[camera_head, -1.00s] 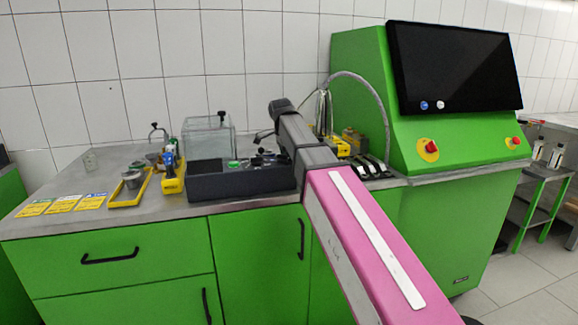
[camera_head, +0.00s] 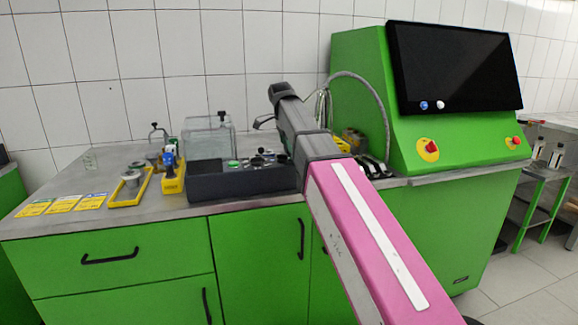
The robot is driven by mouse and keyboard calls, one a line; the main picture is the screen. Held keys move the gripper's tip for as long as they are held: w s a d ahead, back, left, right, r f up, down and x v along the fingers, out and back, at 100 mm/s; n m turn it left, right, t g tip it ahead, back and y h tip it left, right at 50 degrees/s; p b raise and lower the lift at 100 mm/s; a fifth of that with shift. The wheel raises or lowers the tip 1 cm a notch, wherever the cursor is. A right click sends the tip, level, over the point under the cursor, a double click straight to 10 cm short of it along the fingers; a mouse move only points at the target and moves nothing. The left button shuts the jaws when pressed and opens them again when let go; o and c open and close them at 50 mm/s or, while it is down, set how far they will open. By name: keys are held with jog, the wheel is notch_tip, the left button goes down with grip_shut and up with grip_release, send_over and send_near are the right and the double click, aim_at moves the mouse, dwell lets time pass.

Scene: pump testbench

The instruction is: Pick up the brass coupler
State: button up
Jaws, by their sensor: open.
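I cannot pick out a brass coupler with certainty; the small parts are too small to tell apart. A black bin (camera_head: 240,186) on the bench holds several small dark and metallic parts (camera_head: 264,158), some with green. My arm reaches over the bench from the lower right. My gripper (camera_head: 261,123) shows as a small dark shape above the right part of the bin, apart from its contents. It is open, and nothing shows between its fingers. The arm hides the bench behind it.
A yellow tray (camera_head: 128,202) with a grey part and a yellow holder (camera_head: 173,184) with a blue-handled tool stand left of the bin. A clear box (camera_head: 208,137) stands behind it. Yellow labels (camera_head: 62,205) lie far left. A green console (camera_head: 450,140) with a screen stands right.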

jog(key=c, duration=0.4)
jog(key=shift+r, duration=0.25)
jog(key=shift+c, duration=0.9)
notch_tip(320, 180, up, 5)
jog(key=m+y, duration=0.2)
jog(key=m, duration=0.1)
jog(key=shift+g, duration=0.3)
jog(key=shift+f, duration=5.15)
